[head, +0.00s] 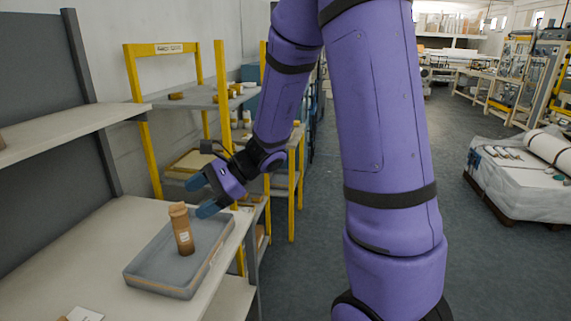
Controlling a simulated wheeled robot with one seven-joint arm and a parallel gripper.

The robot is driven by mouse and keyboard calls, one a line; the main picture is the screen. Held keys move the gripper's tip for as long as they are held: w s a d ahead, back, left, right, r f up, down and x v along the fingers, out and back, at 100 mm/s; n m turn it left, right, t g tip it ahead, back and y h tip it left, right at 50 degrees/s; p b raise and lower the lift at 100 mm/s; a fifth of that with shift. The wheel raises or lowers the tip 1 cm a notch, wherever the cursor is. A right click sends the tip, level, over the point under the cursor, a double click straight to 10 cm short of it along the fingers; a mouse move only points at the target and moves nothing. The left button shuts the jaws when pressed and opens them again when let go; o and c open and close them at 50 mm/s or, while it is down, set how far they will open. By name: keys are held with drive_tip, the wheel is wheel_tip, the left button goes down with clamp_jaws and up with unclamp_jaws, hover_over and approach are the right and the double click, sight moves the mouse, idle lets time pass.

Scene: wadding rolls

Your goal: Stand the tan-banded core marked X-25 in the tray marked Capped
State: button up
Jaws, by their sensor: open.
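A brown and tan core (182,234) with a small pale label stands upright in a shallow grey tray (160,283) on the shelf at the lower left. The label's writing is too small to read, so I cannot confirm X-25. The tray's marking along its right side is also unreadable. My gripper (201,196), with blue fingertips, is open and empty. In the picture it is just right of and above the core's top, apart from it. The tray floor around the core shows bare.
A pale shelf board (70,136) juts out above the left side. A yellow-posted rack (222,95) with small brown items stands behind my gripper. A white card (82,314) lies at the near edge. A wrapped pallet (520,185) with rolls stands at right; the floor between is clear.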

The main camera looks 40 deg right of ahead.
drive_tip(key=s+d+r+n+h, duration=0.2)
drive_tip(key=s+r+n+h, duration=0.3)
drive_tip(key=s, duration=0.6)
drive_tip(key=s+d+r+n+h, duration=0.3)
drive_tip(key=s+r+n+h, duration=0.3)
drive_tip(key=s+r+n, duration=0.3)
drive_tip(key=s+n, duration=0.2)
drive_tip(key=n, duration=0.1)
drive_tip(key=shift+s+d+r+n+t, duration=0.2)
drive_tip(key=shift+s+d+n+t, duration=0.1)
drive_tip(key=shift+s+t, duration=0.1)
drive_tip(key=shift+c, duration=0.5)
